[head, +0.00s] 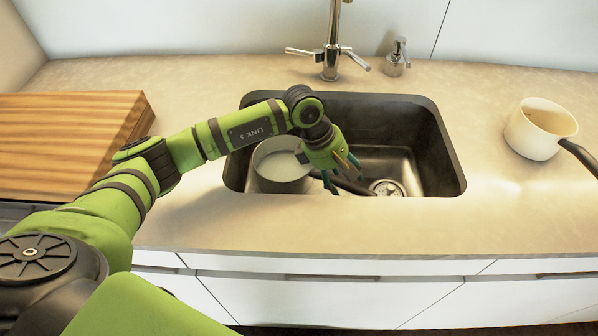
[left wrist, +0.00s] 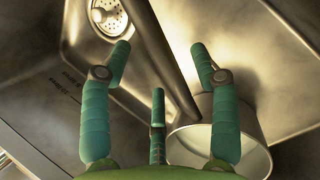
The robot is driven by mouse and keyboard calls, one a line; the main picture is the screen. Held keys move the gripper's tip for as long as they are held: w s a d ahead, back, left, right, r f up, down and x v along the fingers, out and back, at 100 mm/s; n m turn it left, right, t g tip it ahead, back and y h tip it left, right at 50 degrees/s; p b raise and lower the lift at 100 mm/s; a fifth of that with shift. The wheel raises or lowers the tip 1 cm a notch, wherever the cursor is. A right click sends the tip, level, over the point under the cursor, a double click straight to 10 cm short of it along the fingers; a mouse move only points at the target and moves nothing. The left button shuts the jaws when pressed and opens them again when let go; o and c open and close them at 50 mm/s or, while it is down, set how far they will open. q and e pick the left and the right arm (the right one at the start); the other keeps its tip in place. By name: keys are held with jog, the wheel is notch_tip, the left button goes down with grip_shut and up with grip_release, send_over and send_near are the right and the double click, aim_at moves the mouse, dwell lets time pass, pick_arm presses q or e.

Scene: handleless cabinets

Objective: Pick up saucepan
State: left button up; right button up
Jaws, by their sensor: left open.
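A metal saucepan (head: 280,168) with a pale inside sits in the left part of the sink. Its dark handle (head: 350,186) points right toward the drain. In the left wrist view the saucepan (left wrist: 250,133) is at the lower right, and its handle (left wrist: 160,50) runs up and left between my spread fingers. My left gripper (head: 343,174) is open over the sink, just right of the pan body and above the handle. It also shows open in the left wrist view (left wrist: 160,62). The fingers hide part of the handle; whether they touch it I cannot tell. My right gripper is not in view.
A cream pan (head: 532,136) with a dark handle stands on the counter at the right. The dark sink (head: 428,140) has raised walls around the saucepan. A faucet (head: 331,55) and soap dispenser (head: 398,58) stand behind it. A wooden board (head: 65,140) lies at the left.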

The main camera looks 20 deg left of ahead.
pick_arm(q)
jog(key=shift+x, duration=1.15)
grip_shut()
jog(key=shift+w+r, duration=0.1)
jog(key=shift+r, duration=0.05)
jog(key=shift+r, duration=0.2)
